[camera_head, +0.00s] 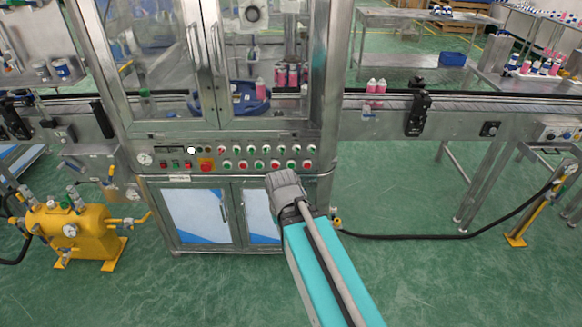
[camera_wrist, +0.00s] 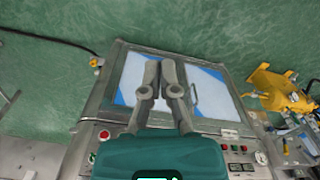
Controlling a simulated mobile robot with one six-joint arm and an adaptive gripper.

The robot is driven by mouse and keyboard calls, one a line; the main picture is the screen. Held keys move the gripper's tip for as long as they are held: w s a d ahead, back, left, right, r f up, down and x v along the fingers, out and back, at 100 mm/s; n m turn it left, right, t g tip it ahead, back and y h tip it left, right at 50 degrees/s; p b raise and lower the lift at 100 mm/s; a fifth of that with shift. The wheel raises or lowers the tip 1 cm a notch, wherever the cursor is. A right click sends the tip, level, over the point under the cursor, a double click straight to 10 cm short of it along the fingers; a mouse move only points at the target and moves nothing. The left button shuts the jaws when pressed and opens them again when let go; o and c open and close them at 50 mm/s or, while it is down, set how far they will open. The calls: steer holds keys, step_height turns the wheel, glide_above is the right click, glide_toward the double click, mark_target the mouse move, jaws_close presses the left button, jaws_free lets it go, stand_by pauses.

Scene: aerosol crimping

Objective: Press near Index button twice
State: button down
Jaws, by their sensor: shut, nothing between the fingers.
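The control panel (camera_head: 225,158) is a steel strip across the machine's front, with rows of red and green buttons (camera_head: 262,164). The labels are too small to read, so I cannot tell which one is the near Index button. In the head view my wrist is in front of the panel's lower right part, and the fingers are hidden. In the wrist view my gripper (camera_wrist: 160,75) is shut and empty, over the cabinet doors. There the panel lies along the bottom, with a red button (camera_wrist: 104,135) left of my gripper and more buttons (camera_wrist: 238,148) to the right.
The cabinet doors (camera_head: 203,215) are below the panel. A red emergency-type button (camera_head: 206,164) and a gauge (camera_head: 144,159) sit at the panel's left. A yellow tank (camera_head: 70,232) stands at left. A conveyor (camera_head: 380,102) carries pink bottles.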

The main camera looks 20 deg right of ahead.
mark_target(291, 166)
steer(key=w+f+m+t+y+b, duration=0.3)
steer(key=w+f+m+y+b, duration=0.15)
steer(key=w+b, duration=0.35)
steer(key=w+f+m+t+y+b, duration=0.35)
steer(key=w+f+b, duration=0.25)
steer(key=w+b, duration=0.25)
steer(key=w+d+f+m+t+b, duration=0.2)
steer(key=w+d+m+t+b, duration=0.6)
steer(key=w+d+m+b, duration=0.4)
steer(key=shift+w+d+f+m+t+b, duration=0.35)
steer(key=shift+w+d+b, duration=0.3)
steer(key=shift+b, duration=0.25)
steer(key=shift+w, duration=0.15)
steer(key=shift+w+d, duration=0.45)
steer(key=shift+w, duration=0.9)
steer(key=shift+w+d, duration=0.4)
steer(key=shift+w, duration=0.95)
steer(key=shift+w+d, duration=0.45)
steer(key=shift+w, duration=0.9)
